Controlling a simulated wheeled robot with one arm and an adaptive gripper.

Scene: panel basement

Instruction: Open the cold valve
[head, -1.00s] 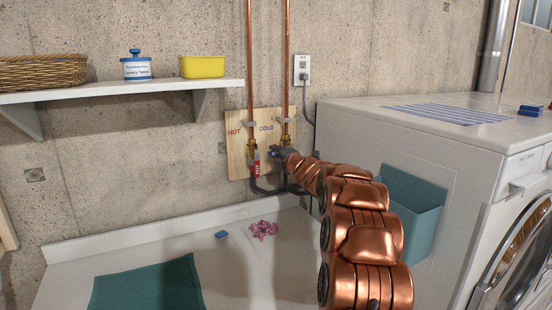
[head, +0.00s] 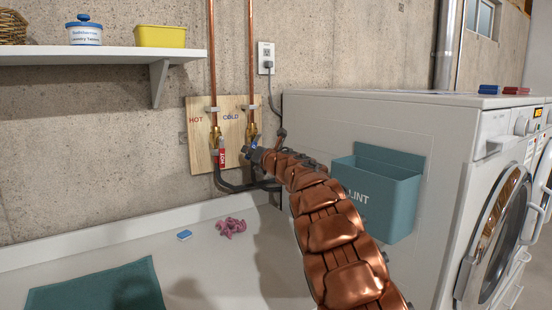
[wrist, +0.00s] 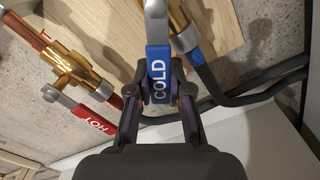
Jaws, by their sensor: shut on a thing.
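The cold valve is a brass body (wrist: 181,22) with a blue lever marked COLD (wrist: 158,72), on the wooden panel (head: 233,103) under the COLD label. My gripper (wrist: 160,92) is shut on the blue lever, with one finger on each side of it in the wrist view. In the head view my gripper (head: 256,153) is at the valve and hides much of it. The lever points down toward my gripper in the wrist view, at an angle to the valve body and hose. The hot valve's red lever (wrist: 95,121) is to the left, apart from my gripper.
A white surface (head: 200,260) below holds a teal cloth (head: 100,288), a blue sponge (head: 184,235) and a pink cloth (head: 230,227). A teal lint bin (head: 375,195) on the white machine is right of my arm. Dark hoses (wrist: 255,90) run close to the valve.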

